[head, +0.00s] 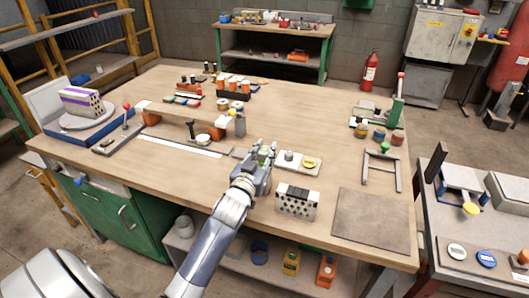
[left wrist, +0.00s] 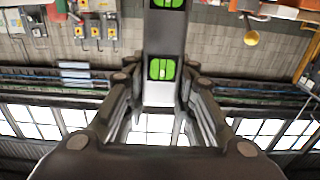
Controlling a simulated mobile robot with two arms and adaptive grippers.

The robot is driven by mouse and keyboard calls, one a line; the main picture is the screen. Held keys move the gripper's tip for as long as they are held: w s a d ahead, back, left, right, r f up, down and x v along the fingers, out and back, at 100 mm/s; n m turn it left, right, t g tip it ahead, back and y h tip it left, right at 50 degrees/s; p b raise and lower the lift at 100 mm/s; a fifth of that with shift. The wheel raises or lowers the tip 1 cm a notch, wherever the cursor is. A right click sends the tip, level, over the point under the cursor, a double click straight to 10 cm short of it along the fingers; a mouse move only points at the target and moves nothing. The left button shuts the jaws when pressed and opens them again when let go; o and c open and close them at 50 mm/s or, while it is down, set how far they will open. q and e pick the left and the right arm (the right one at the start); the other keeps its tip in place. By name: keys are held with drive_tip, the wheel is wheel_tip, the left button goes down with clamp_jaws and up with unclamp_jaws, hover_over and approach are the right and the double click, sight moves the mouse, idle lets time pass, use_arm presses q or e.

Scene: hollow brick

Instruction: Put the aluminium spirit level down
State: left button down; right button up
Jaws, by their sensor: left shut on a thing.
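The aluminium spirit level (left wrist: 162,95) is a grey metal bar with green vials. In the left wrist view it runs from between the fingers up past the top edge. My left gripper (left wrist: 160,110) is shut on it, with a finger on either side. In the head view my left gripper (head: 262,160) is over the front middle of the wooden workbench (head: 300,125). There the level is small and mostly hidden by the gripper, with only bits of green showing. I cannot tell whether it touches the bench. My right gripper is not in view.
A perforated hollow brick (head: 297,201) stands right of my left gripper. A small tray (head: 311,170) with a yellow item lies behind the brick. A grey mat (head: 372,220) covers the front right corner. A long steel rule (head: 185,145) lies to the left. Bare wood shows between them.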

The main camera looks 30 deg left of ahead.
use_arm(q)
drive_tip(key=shift+f, duration=0.1)
drive_tip(key=c, duration=1.6)
unclamp_jaws()
drive_tip(key=shift+o, duration=1.3)
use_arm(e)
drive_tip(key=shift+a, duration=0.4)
use_arm(q)
drive_tip(key=shift+r, duration=0.2)
drive_tip(key=shift+s+d+f, duration=0.1)
drive_tip(key=shift+s+f, duration=0.1)
drive_tip(key=shift+s, duration=0.15)
drive_tip(key=b+v, duration=0.1)
drive_tip(key=v, duration=1)
drive_tip(key=shift+s, duration=0.2)
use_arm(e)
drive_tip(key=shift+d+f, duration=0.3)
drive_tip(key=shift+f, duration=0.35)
